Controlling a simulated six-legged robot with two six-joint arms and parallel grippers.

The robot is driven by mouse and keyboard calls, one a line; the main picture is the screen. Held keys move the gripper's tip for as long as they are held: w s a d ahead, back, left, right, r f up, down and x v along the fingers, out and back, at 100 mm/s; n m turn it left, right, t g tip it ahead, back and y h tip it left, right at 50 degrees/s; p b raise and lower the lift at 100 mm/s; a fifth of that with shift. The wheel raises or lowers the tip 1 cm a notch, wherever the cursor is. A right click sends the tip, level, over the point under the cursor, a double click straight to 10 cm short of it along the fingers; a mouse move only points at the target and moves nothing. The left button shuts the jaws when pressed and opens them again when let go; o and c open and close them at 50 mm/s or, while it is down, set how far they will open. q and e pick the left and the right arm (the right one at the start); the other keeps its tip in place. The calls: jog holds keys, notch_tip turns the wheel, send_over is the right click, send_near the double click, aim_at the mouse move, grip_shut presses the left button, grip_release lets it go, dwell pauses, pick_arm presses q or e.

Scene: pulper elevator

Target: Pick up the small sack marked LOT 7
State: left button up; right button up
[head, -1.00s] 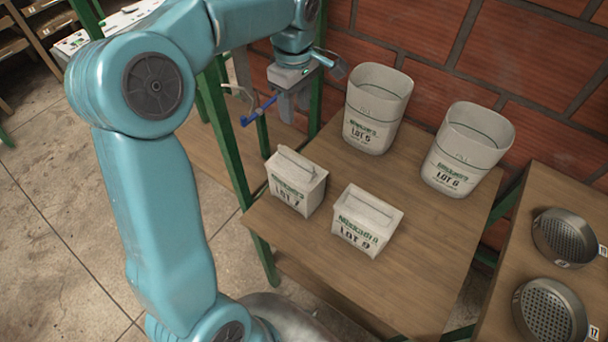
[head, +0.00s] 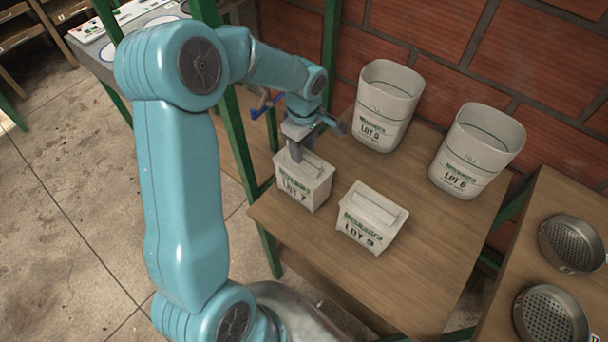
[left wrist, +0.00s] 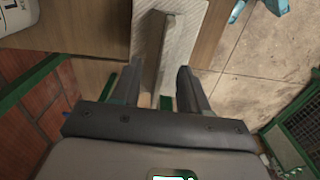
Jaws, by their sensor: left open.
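The small sack marked LOT 7 (head: 308,192) stands upright on the wooden table (head: 330,270), near its left edge. It is pale, with green and black print and a folded ridge on top. My left gripper (head: 296,152) is right above it, pointing down, and hides part of its top. In the left wrist view, my left gripper (left wrist: 158,85) is open and the sack's ridge (left wrist: 170,35) runs in between the two fingers. I cannot tell whether a finger touches it. My right gripper is not in view.
A similar sack marked LOT 9 (head: 372,215) stands close to the right. Two taller open sacks (head: 388,105) (head: 478,150) stand behind, near the brick wall. Green posts (head: 240,150) rise at the table's left side. Round sieves (head: 548,318) lie on the right-hand table.

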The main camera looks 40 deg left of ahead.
pick_arm(q)
jog(key=shift+f, duration=0.85)
jog(key=shift+s+d, duration=0.1)
jog(key=shift+s, duration=0.05)
jog(key=shift+w, duration=0.2)
jog(key=c, duration=0.7)
jog(key=shift+s, duration=0.15)
grip_shut()
jog(key=shift+f, duration=0.1)
